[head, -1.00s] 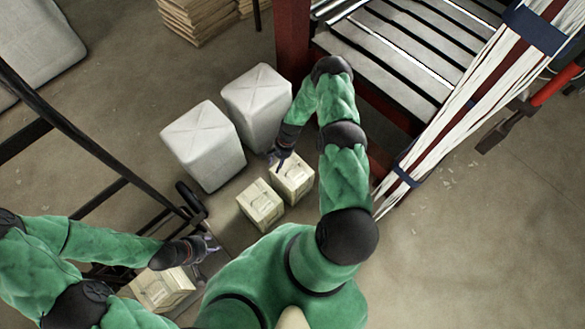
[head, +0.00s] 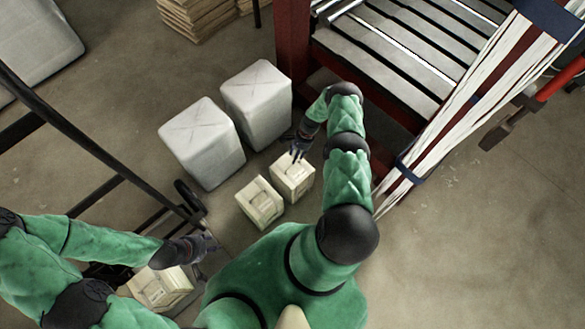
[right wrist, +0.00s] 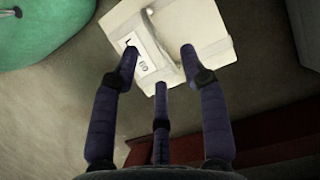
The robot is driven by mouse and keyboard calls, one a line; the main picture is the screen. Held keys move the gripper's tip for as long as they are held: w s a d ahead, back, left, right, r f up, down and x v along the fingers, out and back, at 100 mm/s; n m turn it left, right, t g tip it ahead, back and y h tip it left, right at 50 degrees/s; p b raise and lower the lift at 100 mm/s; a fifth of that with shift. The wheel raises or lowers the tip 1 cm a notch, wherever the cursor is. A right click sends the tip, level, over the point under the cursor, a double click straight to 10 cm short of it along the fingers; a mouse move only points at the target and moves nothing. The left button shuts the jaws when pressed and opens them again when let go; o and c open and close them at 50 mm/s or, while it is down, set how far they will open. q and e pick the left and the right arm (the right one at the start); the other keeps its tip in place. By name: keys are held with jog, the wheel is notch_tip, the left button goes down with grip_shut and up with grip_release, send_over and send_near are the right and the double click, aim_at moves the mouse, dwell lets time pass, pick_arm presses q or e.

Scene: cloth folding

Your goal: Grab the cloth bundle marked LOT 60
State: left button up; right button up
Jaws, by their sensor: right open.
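Two small cream cloth bundles stand side by side on the floor: a right one (head: 292,181) and a left one (head: 259,204). A third cream bundle (head: 160,290) is at the lower left, near my left gripper (head: 208,244), whose fingers are too small to judge. My right gripper (head: 298,152) is over the far edge of the right bundle, fingers spread. In the right wrist view the open fingers (right wrist: 160,62) point at a strapped bundle (right wrist: 205,38) with a white label. The label seems to read 60; a finger partly covers it. Nothing is between the fingers.
Two large grey wrapped blocks (head: 203,143) (head: 257,104) stand just behind the small bundles. A red-framed slatted machine (head: 385,55) is close on the right, with white strands (head: 470,105) beside it. A black cart frame (head: 110,165) is at left. Floor at lower right is clear.

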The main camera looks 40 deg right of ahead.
aim_at(292, 176)
jog(key=x, duration=0.1)
jog(key=b+x, duration=0.1)
jog(key=x, duration=0.1)
jog(key=b+x, duration=0.1)
jog(key=x, duration=0.1)
jog(key=shift+s+d+f, duration=0.1)
jog(key=shift+s+d, duration=0.05)
jog(key=shift+s, duration=0.1)
jog(key=shift+c, duration=0.2)
grip_shut()
jog(key=shift+w, duration=0.1)
